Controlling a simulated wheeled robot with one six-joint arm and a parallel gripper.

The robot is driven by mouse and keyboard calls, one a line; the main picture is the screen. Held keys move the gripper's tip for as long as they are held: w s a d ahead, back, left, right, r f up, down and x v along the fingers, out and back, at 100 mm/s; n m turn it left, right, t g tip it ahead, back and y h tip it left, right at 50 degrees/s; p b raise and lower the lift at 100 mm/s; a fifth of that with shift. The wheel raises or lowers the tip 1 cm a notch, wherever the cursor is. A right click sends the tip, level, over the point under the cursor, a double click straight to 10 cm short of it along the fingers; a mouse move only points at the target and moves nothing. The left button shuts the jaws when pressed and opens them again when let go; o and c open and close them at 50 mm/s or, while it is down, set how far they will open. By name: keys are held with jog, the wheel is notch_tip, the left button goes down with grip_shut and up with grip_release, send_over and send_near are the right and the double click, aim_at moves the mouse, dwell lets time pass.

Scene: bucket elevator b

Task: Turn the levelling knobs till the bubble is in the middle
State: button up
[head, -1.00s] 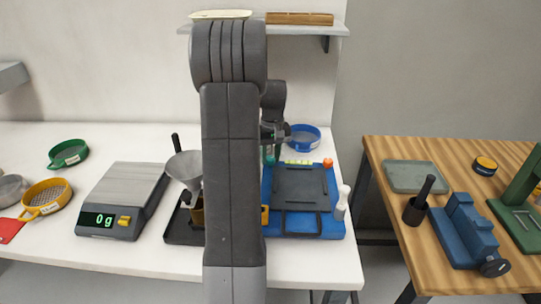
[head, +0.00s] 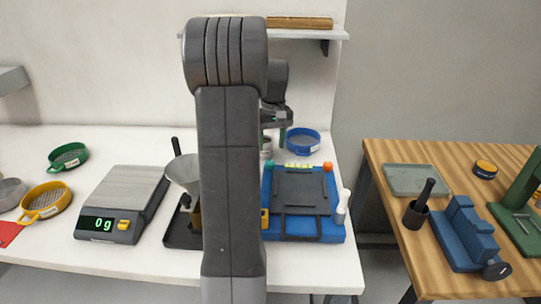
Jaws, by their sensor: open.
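The levelling stand is a blue base (head: 330,233) with a dark plate (head: 300,190) on top, right of my arm in the head view. A yellow-green vial (head: 299,165) lies along its back edge; its bubble is too small to make out. An orange-red knob (head: 327,167) sits at the back right corner and a green knob (head: 270,167) at the back left. A yellow part (head: 265,218) shows at the left front, partly hidden by my arm. My gripper (head: 275,140) is open and empty, above and behind the green knob, apart from it.
A blue sieve (head: 303,142) stands behind the stand, close to my gripper. A white bottle (head: 343,205) is at its right side. A funnel (head: 184,172) and a scale (head: 122,205) reading 0 g stand left of my arm. A wooden table (head: 385,165) is at the right.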

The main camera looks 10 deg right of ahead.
aim_at(270, 162)
notch_tip(270, 162, up, 7)
jog(key=shift+d+r, duration=0.15)
dwell(0.4)
jog(key=f, duration=1.4)
jog(key=shift+a, duration=0.3)
jog(key=shift+r, duration=0.15)
